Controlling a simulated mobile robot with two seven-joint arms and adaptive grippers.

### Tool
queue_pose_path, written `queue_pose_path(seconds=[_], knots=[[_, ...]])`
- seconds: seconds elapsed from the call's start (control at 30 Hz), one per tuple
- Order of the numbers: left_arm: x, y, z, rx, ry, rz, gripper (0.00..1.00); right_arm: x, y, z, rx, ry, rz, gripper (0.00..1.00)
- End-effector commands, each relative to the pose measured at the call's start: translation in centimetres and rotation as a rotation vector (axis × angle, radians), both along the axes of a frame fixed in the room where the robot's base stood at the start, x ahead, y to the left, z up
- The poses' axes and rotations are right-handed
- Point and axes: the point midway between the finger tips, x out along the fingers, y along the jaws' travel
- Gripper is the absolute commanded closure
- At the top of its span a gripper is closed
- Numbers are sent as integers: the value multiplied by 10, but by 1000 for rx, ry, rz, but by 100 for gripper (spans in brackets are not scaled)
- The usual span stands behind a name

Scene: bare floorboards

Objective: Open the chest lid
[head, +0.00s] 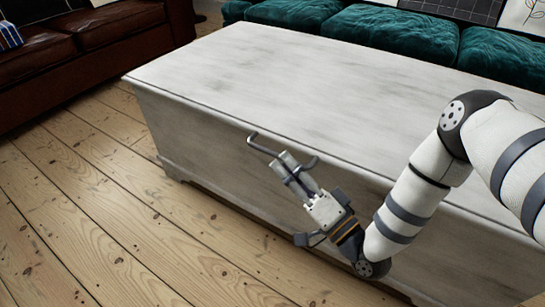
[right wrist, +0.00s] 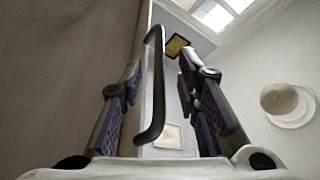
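The chest (head: 230,80) is a large, whitewashed wooden box, and its lid is closed. A dark bar handle (head: 263,147) sticks out from the upper front of the chest. My right gripper (head: 287,164) is at the handle, reaching up from the front. In the right wrist view the handle (right wrist: 158,95) stands between the two spread fingers of my right gripper (right wrist: 160,66). The fingers are apart, with gaps to the bar, so it is not gripped. The chest front fills the left of that view. My left gripper is not in view.
A teal sofa (head: 395,32) stands close behind the chest. A brown leather sofa (head: 95,40) is at the upper left. Bare floorboards (head: 90,220) lie free in front and to the left of the chest.

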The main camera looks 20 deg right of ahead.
Motion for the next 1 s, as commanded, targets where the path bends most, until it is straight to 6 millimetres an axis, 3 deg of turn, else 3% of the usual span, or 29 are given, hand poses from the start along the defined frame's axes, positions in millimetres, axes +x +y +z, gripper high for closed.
queue_pose_path(seconds=[0.2,0.53,0.67,0.7,1.0], knots=[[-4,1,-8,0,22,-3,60,35,12,6,0,0,1,70],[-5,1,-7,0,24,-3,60,42,15,9,-1,1,0,70],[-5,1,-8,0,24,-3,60,42,15,9,-1,1,0,97],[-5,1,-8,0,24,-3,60,42,15,9,-1,1,0,100],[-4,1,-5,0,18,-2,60,42,15,15,4,2,1,100]])
